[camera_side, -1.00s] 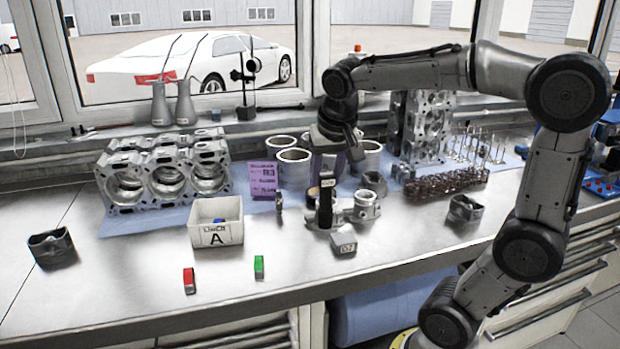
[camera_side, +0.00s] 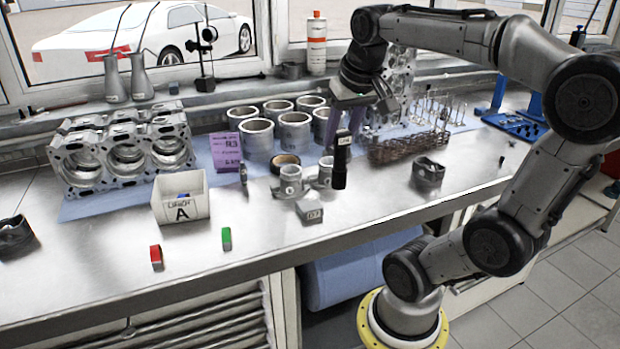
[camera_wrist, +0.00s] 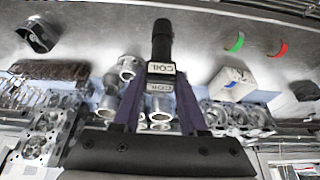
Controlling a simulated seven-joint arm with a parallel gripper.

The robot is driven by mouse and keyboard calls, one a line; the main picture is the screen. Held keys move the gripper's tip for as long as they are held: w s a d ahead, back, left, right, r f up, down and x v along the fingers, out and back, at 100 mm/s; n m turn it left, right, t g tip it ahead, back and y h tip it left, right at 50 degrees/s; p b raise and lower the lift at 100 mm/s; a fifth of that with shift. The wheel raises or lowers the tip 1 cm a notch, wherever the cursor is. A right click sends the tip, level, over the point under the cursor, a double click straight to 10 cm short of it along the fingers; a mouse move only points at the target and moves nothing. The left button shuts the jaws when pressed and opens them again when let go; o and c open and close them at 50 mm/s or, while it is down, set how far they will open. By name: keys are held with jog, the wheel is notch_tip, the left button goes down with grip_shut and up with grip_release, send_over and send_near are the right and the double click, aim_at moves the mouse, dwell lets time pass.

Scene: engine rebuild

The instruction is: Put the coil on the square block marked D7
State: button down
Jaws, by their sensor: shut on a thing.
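The coil (camera_side: 340,165) is a black stick-shaped part with a white label near its top. My gripper (camera_side: 344,128) has its purple fingers shut on the coil's labelled top, and the coil hangs upright. In the wrist view the coil (camera_wrist: 162,42) points away between my fingers (camera_wrist: 160,86), with the COIL label visible. The grey square block marked D7 (camera_side: 310,212) sits on the bench near its front edge, left of and lower in the picture than the coil. I cannot make out the block in the wrist view.
Grey metal parts (camera_side: 291,180) and a dark ring stand behind the block. Cylinder liners (camera_side: 257,140) stand behind. The bench right of D7 is clear up to a dark part (camera_side: 428,172).

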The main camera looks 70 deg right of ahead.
jog(key=w+d+f, duration=0.7)
jog(key=w+f, duration=0.2)
jog(key=f, duration=0.2)
jog(key=shift+f, duration=0.5)
jog(key=shift+c, duration=2.2)
grip_release()
jog(key=shift+f, duration=0.1)
